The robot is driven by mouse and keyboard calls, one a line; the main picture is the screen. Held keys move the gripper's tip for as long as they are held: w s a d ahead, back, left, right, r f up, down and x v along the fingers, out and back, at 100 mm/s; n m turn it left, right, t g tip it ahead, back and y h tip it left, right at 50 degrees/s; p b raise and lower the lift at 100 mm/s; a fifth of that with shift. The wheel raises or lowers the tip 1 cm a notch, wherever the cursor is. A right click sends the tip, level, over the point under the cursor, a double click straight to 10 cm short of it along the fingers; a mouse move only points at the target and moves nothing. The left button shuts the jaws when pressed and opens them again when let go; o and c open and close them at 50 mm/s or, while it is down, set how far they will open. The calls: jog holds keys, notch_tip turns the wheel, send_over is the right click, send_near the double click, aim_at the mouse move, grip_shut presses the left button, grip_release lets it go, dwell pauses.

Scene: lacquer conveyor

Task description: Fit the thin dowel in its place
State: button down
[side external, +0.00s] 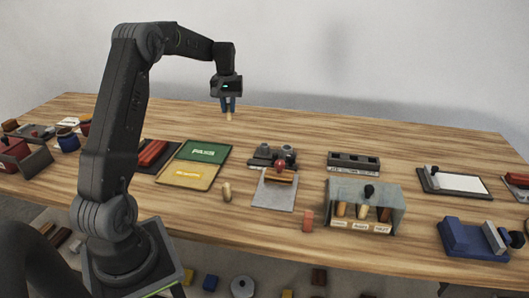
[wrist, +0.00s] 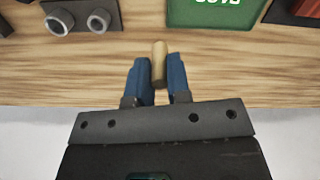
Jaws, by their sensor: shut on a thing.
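My gripper (side external: 228,107) is high above the back of the table. Its blue fingers are shut on a thin tan dowel (wrist: 159,62), whose lower end (side external: 229,117) also shows in the side external view. The dowel hangs roughly upright, clear of everything. A dark block with two round grey sockets (side external: 275,155) stands on the table, below and right of my gripper in the side external view. It also shows at the top left of the wrist view (wrist: 80,22). The bores look dark, but their depth and sizes are hard to tell.
A thicker tan peg (side external: 227,191) and a reddish peg (side external: 308,220) stand near the front. A clear box (side external: 390,190) holds several pegs. A dark slotted rack (side external: 353,161) stands behind it. Green (side external: 204,151) and yellow (side external: 188,174) panels lie left. Table under the gripper is bare.

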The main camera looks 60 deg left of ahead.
jog(key=shift+f, duration=0.6)
send_over(265, 149)
jog(key=a, duration=0.1)
jog(key=f, duration=0.7)
jog(key=shift+w+a+f, duration=0.15)
jog(key=shift+w+a, duration=0.05)
jog(key=shift+w, duration=0.15)
jog(key=shift+f, duration=2)
jog(key=shift+f, duration=0.2)
jog(key=c, duration=1.1)
grip_release()
